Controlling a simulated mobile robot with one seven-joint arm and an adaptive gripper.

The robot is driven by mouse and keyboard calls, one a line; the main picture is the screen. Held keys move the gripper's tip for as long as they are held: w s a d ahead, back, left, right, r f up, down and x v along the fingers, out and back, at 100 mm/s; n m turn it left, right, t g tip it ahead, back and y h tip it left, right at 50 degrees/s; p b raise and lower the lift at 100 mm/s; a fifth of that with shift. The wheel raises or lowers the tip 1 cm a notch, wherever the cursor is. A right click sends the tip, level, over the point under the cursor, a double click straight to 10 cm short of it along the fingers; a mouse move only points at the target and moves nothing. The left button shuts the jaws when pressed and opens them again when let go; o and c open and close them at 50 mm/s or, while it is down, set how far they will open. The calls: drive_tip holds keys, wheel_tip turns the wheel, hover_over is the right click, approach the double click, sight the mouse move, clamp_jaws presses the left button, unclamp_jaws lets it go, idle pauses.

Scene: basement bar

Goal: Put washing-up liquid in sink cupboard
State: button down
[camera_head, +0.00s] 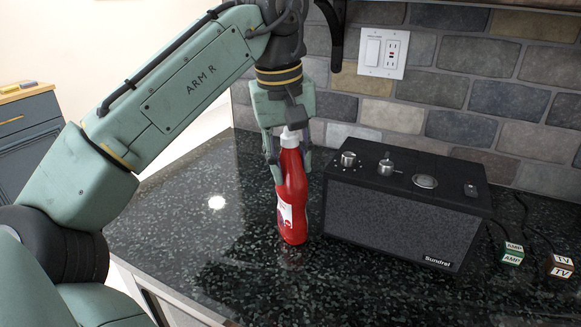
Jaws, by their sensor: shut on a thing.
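A red bottle of washing-up liquid (291,201) with a white cap and a white label is upright at the dark speckled countertop (190,255). I cannot tell whether its base touches the counter or is just above it. My gripper (287,157) points down from above and is shut on the upper part of the bottle, just below the cap. The fingers partly hide the bottle's neck. No sink cupboard can be made out for certain.
A black Sundrel speaker (405,215) with knobs on top stands close to the right of the bottle. Two small labelled blocks, AMP (512,253) and TV (560,266), lie at the far right with cables. A brick wall (450,90) is behind. Counter to the left is clear.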

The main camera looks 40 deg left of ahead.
drive_tip(key=shift+r, duration=0.1)
drive_tip(key=c, duration=1.1)
unclamp_jaws()
